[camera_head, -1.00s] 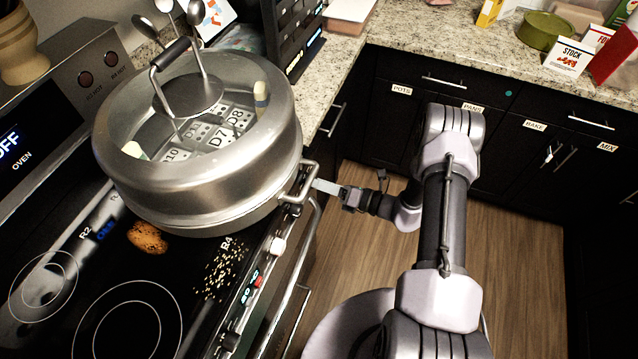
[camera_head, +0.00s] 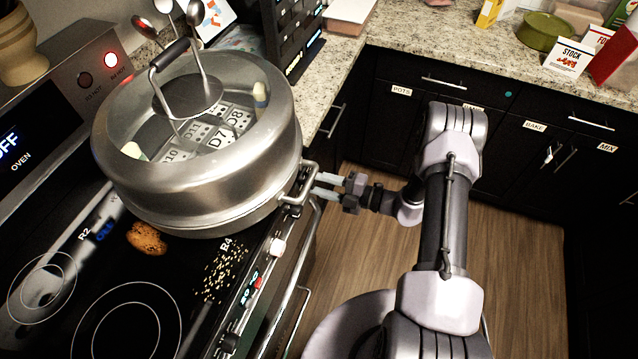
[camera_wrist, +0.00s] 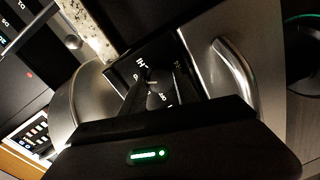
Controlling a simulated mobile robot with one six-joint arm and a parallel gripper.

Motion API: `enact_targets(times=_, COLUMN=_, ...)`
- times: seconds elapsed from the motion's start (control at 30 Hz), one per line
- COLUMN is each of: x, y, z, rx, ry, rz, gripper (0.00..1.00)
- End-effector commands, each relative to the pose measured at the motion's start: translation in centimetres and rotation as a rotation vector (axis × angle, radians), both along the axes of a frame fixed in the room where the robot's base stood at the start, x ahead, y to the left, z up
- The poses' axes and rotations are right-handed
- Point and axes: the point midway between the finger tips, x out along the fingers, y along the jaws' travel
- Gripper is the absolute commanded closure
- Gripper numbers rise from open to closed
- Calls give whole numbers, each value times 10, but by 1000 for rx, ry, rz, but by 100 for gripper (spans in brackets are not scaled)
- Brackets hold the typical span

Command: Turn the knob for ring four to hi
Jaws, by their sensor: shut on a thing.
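In the head view, my gripper (camera_head: 318,187) is at the stove's front edge, beside the big pot's near handle, with its two pale fingers one above the other. The wrist view shows my gripper (camera_wrist: 152,90) with its dark fingers closed around a small dark knob (camera_wrist: 154,86) on a black panel. White markings ring the knob, and "HI" is readable beside it. Its pointer is too dark and covered to read. In the head view the pot hides the held knob. The R4 label (camera_head: 227,244) shows on the cooktop (camera_head: 190,290) in front of the pot.
The large lidded pot (camera_head: 200,185) overhangs the front edge close to my fingers. The metal oven rail (camera_head: 303,275) runs below the controls. A brown lump (camera_head: 147,238) and scattered grains (camera_head: 222,272) lie on the cooktop. The floor beside my arm is clear.

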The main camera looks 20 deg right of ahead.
Motion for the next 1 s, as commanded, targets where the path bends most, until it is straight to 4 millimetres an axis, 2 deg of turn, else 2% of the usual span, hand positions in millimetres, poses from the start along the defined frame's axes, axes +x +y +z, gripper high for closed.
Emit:
enact_targets(times=0.5, x=0, y=0, z=-1, rx=266, ry=368, rz=1, gripper=100)
enact_targets(times=1.0, x=1, y=-1, z=-1, rx=398, ry=550, rz=1, gripper=100)
